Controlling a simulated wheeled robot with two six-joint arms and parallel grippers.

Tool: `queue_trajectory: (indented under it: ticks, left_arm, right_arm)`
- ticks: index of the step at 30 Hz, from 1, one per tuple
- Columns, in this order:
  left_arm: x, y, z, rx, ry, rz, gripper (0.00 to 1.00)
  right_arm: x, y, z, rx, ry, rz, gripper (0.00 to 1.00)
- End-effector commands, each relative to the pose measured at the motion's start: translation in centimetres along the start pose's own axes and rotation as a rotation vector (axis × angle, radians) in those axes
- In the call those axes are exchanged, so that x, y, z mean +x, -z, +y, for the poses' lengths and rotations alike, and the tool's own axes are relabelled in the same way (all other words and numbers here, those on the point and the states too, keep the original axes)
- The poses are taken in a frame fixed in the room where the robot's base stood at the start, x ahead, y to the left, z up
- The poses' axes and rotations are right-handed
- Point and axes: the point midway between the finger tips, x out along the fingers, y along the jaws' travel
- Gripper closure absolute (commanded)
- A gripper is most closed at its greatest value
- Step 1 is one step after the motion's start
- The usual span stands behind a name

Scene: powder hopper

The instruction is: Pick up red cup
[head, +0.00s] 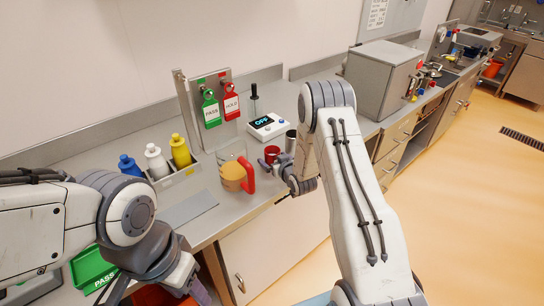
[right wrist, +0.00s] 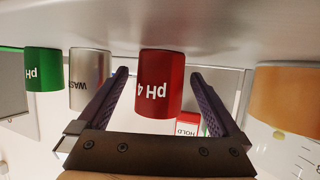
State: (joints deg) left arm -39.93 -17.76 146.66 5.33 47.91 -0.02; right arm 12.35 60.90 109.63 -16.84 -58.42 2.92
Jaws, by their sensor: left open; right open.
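The red cup (head: 271,154) stands on the steel counter, just right of the jug. In the right wrist view, where the picture is upside down, the red cup (right wrist: 162,85) reads "pH 4" and sits between the two fingertips. My right gripper (head: 274,166) is open at the cup's near side, one finger on each side of it; gaps show between fingers and cup. My left gripper (head: 152,290) is open and empty at the bottom left, far from the cup, partly cut off by the frame.
A jug (head: 234,172) with orange contents stands close left of the cup. A metal "WASTE" cup (right wrist: 91,80) and a green pH cup (right wrist: 43,70) stand on the other side. Behind are a meter (head: 267,126) and hanging PASS and HOLD tags. A bottle rack (head: 178,178) stands left.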

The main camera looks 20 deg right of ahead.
Motion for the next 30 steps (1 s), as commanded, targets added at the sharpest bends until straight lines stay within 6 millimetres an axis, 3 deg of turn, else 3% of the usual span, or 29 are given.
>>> queue_trajectory:
  ticks: [4, 11, 14, 18, 19, 30]
  left_arm:
    - [-0.38, 0.01, 0.03, 0.0, 0.0, 0.0, 0.5]
    - [-0.31, 0.0, 0.02, 0.0, 0.0, 0.0, 0.5]
    - [-0.31, 0.0, 0.02, 0.0, 0.0, 0.0, 0.5]
    - [-0.31, 0.0, 0.02, 0.0, 0.0, 0.0, 0.5]
    - [-0.32, 0.0, 0.02, 0.0, 0.0, 0.0, 0.5]
    - [-0.23, 0.0, 0.02, 0.0, 0.0, 0.0, 0.5]
  right_arm:
    - [1.16, -0.03, -0.05, 0.0, 0.001, -0.001, 0.0]
    - [1.31, -0.1, -0.02, 0.001, 0.0, -0.001, 0.0]
    - [1.29, -0.09, -0.02, 0.001, 0.0, -0.001, 0.31]
    - [1.28, -0.08, -0.02, 0.001, 0.0, 0.0, 0.84]
    - [1.29, -0.03, -0.01, 0.0, 0.0, 0.001, 0.89]
    - [1.22, 0.18, -0.01, 0.0, 0.0, 0.001, 0.89]
